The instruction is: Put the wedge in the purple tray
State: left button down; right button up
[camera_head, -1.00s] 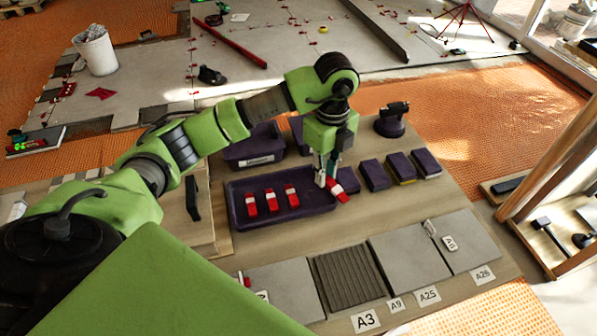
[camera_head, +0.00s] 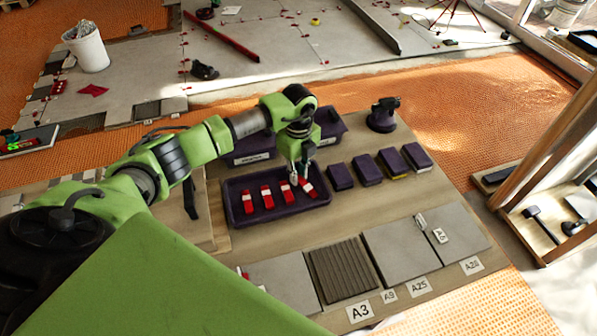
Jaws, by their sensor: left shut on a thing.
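The purple tray (camera_head: 281,215) lies on the work board in the middle of the view. Several red wedges with white bands are at it, three of them lying side by side inside, such as the left one (camera_head: 247,203). My left gripper (camera_head: 299,183) points down at the tray's right end, shut on another red wedge (camera_head: 310,190). This wedge is tilted and over the tray's inside, to the right of the row. I cannot tell whether it touches the tray floor. The fingers partly hide its upper end. My right gripper is not in view.
Dark purple blocks (camera_head: 368,168) stand in a row right of the tray. Dark bins (camera_head: 253,148) are behind it, and a black suction-cup tool (camera_head: 383,115) stands at the back. Grey tiles (camera_head: 402,249) and a ribbed tile (camera_head: 342,269) lie in front.

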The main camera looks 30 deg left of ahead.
pick_arm(q)
jog(key=shift+f, duration=0.15)
jog(key=c, duration=2.3)
grip_release()
jog(key=shift+r, duration=0.45)
notch_tip(320, 180, up, 12)
jog(key=shift+f+b, duration=0.2)
jog(key=shift+b, duration=0.75)
